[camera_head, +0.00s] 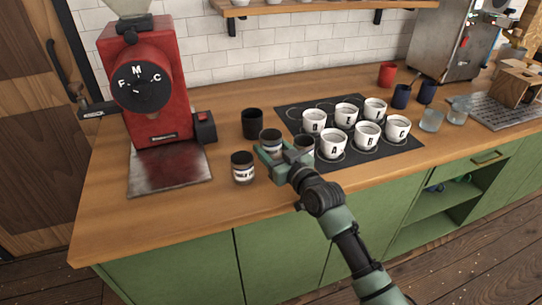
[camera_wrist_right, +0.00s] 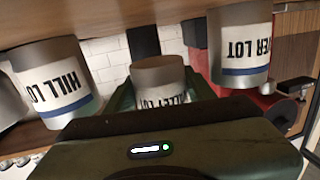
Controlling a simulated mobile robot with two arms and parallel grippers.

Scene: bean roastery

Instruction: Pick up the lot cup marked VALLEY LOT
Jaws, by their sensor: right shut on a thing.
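The dark lot cup with a white label (camera_head: 270,137) is between the fingers of my right gripper (camera_head: 273,155), which is shut on it. In the right wrist view, which is upside down, this cup (camera_wrist_right: 160,78) sits between the fingers, and its partly hidden label fits VALLEY LOT. A HILL LOT cup (camera_wrist_right: 55,80) is at left there, and a cup whose label ends in "ER LOT" (camera_wrist_right: 240,48) is at right. In the head view these neighbours stand left (camera_head: 243,168) and right (camera_head: 305,146) of my gripper. My left gripper is not in view.
A plain black cup (camera_head: 252,123) stands behind the held cup. A red grinder (camera_head: 145,95) is at left. A dark mat (camera_head: 400,150) with several white lettered cups lies close on the right. The counter's front left (camera_head: 150,220) is clear.

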